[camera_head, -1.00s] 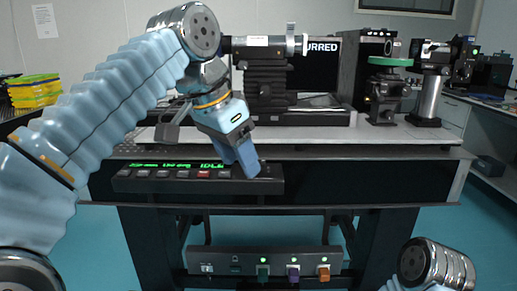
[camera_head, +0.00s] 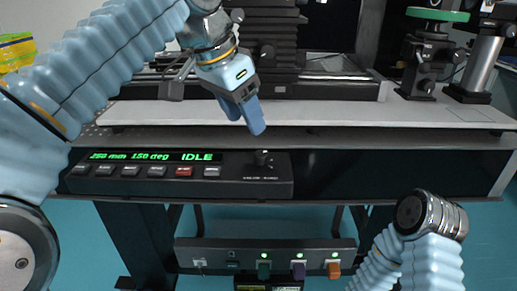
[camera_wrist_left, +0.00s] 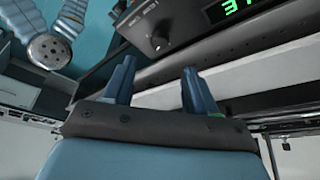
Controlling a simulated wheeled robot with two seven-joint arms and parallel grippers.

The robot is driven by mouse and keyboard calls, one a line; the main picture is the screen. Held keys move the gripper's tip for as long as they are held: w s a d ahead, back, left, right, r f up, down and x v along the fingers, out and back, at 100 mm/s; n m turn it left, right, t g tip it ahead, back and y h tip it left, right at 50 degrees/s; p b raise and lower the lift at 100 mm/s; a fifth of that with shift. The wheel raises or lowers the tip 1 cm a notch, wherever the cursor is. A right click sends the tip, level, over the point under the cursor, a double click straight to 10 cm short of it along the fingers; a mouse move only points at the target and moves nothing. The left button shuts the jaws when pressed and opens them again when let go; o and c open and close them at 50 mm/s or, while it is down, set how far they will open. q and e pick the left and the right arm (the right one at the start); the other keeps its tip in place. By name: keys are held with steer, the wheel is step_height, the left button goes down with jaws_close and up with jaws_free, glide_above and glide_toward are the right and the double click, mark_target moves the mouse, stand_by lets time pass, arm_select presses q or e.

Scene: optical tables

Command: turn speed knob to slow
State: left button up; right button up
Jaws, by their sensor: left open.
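The control panel (camera_head: 92,184) runs along the front of the optical table, with a green display reading "250 mm 150 deg IDLE" and a row of buttons. A small dark knob (camera_head: 263,158) stands at its right end; its setting is too small to read. The knob also shows in the left wrist view (camera_wrist_left: 159,43), beyond the fingertips. My left gripper (camera_head: 246,122) is open and empty, just above the knob in the head view and apart from it. Its two blue fingers also show in the left wrist view (camera_wrist_left: 157,72). My right gripper is out of view.
The white table top (camera_head: 380,114) carries a dark optical stage (camera_head: 268,50) and mounts at the right. A lower box (camera_head: 215,256) with green, purple and orange switches hangs below the panel. My right arm is at the lower right. Space before the panel is clear.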

mark_target(260, 153)
arm_select(q)
steer(key=b+x, duration=0.2)
steer(key=x, duration=0.7)
steer(key=shift+d+f, duration=0.1)
steer(key=shift+f, duration=0.2)
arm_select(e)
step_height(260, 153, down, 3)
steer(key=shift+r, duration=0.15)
arm_select(q)
steer(key=c, duration=1.1)
steer(key=shift+o, duration=0.2)
